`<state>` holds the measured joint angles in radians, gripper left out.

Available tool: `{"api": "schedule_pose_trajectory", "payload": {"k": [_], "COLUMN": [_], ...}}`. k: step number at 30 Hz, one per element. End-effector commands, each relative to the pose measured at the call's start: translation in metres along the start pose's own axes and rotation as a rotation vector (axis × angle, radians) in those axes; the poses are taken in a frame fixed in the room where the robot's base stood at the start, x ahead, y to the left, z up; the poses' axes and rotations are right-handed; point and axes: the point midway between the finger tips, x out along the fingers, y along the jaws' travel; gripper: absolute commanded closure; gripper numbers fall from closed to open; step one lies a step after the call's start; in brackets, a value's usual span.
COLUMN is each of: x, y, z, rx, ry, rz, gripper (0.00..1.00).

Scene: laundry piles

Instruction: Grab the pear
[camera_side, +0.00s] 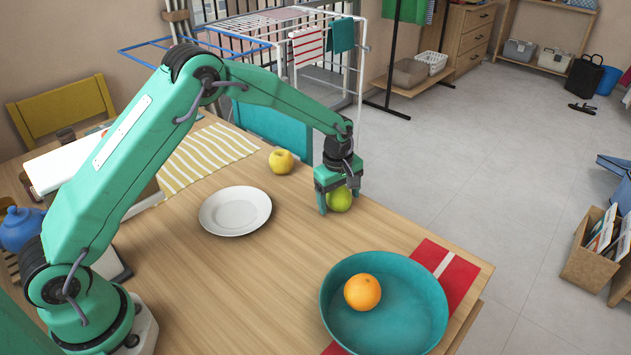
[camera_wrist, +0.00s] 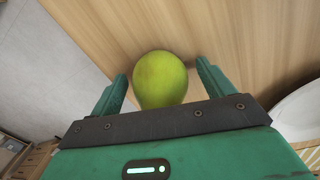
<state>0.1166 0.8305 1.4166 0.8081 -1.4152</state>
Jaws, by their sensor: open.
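The pear (camera_side: 340,200) is green and stands on the wooden table near its far right edge in the side view. In the wrist view the pear (camera_wrist: 160,80) lies between the two green fingers. My gripper (camera_side: 337,203) points down over the pear, with a finger seen to its left. In the wrist view my gripper (camera_wrist: 160,85) is open, with a gap between the pear and each finger. The pear's lower part is partly hidden by the gripper's dark bar in the wrist view.
A yellow apple (camera_side: 281,161) and a white plate (camera_side: 235,217) are left of the gripper. A teal bowl (camera_side: 425,325) holding an orange (camera_side: 362,292) stands in front on a red cloth (camera_side: 458,280). The table between plate and bowl is clear.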

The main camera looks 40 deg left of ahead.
Motion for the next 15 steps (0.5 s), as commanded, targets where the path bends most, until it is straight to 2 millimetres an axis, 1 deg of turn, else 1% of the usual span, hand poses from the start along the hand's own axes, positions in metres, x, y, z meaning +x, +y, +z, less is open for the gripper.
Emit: {"api": "schedule_pose_trajectory", "payload": {"k": [5, 6, 8, 9, 11, 13, 14, 15], "x": [-0.0002, -0.0002, -0.0002, -0.0002, -0.0002, -0.0002, -0.0002, -0.0006], "y": [-0.0001, -0.0001, -0.0001, -0.0001, -0.0001, -0.0001, -0.0001, 0.0002], "z": [0.0001, 0.0001, 0.0001, 0.0001, 0.0001, 0.0, 0.0, 0.0], "rx": [0.0, 0.0, 0.0, 0.0, 0.0, 0.0, 0.0, 0.0], "ry": [0.0, 0.0, 0.0, 0.0, 0.0, 0.0, 0.0, 0.0], "rz": [0.0, 0.0, 0.0, 0.0, 0.0, 0.0, 0.0, 0.0], "gripper": [0.19, 0.23, 0.35, 0.43, 0.55, 0.68, 0.71, 0.71]}}
